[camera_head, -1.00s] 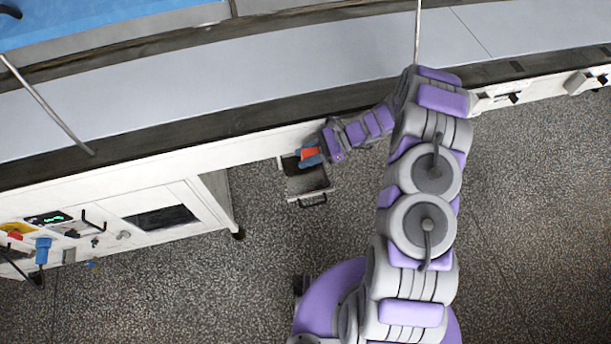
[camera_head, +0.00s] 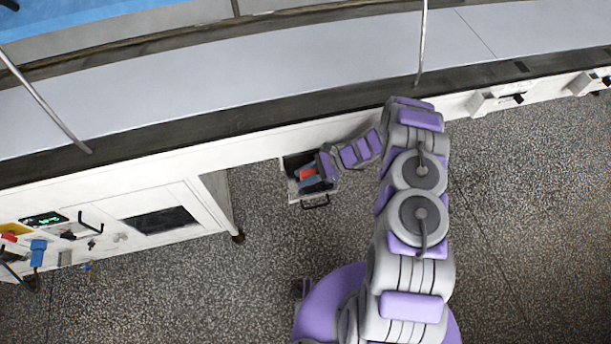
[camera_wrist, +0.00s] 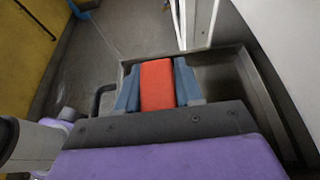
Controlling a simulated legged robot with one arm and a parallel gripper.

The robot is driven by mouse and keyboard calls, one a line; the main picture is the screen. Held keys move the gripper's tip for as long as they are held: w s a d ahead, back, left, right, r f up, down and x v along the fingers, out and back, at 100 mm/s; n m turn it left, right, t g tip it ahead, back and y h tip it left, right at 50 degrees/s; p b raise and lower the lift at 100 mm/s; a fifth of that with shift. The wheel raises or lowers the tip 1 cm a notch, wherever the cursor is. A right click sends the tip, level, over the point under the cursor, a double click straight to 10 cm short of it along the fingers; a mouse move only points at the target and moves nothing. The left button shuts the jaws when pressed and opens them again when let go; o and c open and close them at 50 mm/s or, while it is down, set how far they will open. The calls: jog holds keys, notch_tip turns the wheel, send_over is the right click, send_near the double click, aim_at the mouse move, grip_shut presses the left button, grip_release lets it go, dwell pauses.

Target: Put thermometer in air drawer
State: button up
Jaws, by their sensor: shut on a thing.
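The thermometer (camera_wrist: 157,84) is a red-orange block between the blue fingers of my gripper (camera_wrist: 158,86) in the wrist view. In the head view the red thermometer (camera_head: 307,174) and my gripper (camera_head: 310,178) are over the open drawer (camera_head: 325,192), which is pulled out under the machine's long white edge. The gripper is shut on the thermometer. In the wrist view the drawer's grey wall (camera_wrist: 262,95) shows right of the fingers, and its dark handle shows at left. Whether the thermometer touches the drawer floor cannot be told.
A white cabinet (camera_head: 130,200) with a dark window and a green display stands at left. The white machine edge (camera_head: 150,168) runs close above the drawer. The speckled floor in front is clear.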

jog(key=shift+a, duration=0.25)
jog(key=o, duration=0.6)
jog(key=shift+a, duration=0.1)
jog(key=shift+o, duration=2.1)
jog(key=shift+d, duration=0.4)
jog(key=p+v, duration=0.2)
jog(key=v, duration=1)
jog(key=shift+a, duration=0.15)
jog(key=shift+r, duration=0.1)
